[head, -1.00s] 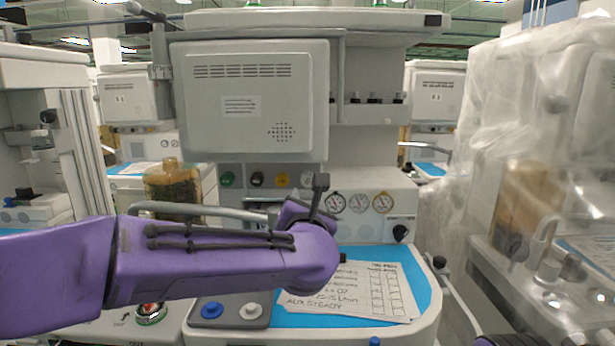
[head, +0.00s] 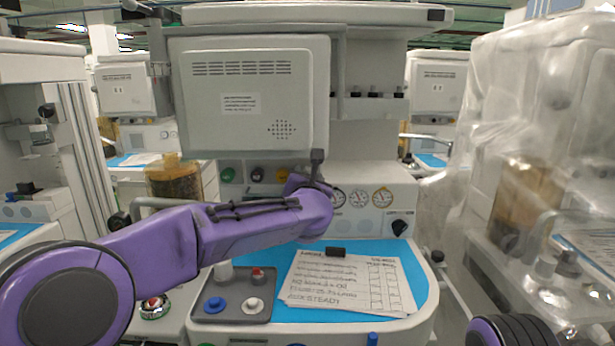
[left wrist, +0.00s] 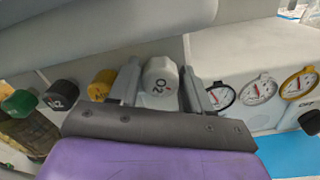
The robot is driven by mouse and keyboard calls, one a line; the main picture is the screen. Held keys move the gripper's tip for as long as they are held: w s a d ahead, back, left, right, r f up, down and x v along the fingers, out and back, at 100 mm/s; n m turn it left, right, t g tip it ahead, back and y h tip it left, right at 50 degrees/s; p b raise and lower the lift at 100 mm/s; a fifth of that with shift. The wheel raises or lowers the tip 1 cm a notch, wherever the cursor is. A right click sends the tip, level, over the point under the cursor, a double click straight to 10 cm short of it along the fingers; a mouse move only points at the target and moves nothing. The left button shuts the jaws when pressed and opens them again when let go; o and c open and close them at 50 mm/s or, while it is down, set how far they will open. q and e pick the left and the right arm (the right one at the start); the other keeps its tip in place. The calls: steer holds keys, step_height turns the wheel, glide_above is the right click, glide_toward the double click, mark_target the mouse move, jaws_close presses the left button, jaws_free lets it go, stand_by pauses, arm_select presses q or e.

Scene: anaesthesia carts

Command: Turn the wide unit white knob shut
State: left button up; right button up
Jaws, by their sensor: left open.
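The white knob marked O2 (left wrist: 160,78) is on the front panel of the wide unit (head: 375,190), at the right end of a row of knobs. In the left wrist view it sits between the two grey fingers of my left gripper (left wrist: 162,92). The fingers are open, one on each side of the knob; I cannot tell whether either touches it. In the head view my purple left wrist hides the white knob and the fingertips. My right gripper is out of view.
Green (head: 227,175), black (head: 257,174) and yellow (left wrist: 102,84) knobs sit left of the white one, gauges (head: 360,198) to its right. Below are papers (head: 345,283) on a blue worktop and a grey tray (head: 212,302). A plastic-covered cart (head: 545,130) stands on the right.

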arm_select(q)
steer(key=c, duration=0.8)
steer(key=shift+o, duration=0.2)
steer(key=shift+r+m+p, duration=0.2)
steer(key=shift+m+p, duration=0.85)
steer(key=shift+m, duration=0.45)
steer(key=shift+m+p, duration=1.15)
steer(key=shift+m, duration=0.65)
steer(key=shift+f, duration=0.1)
steer(key=o, duration=0.8)
steer(key=shift+c, duration=0.2)
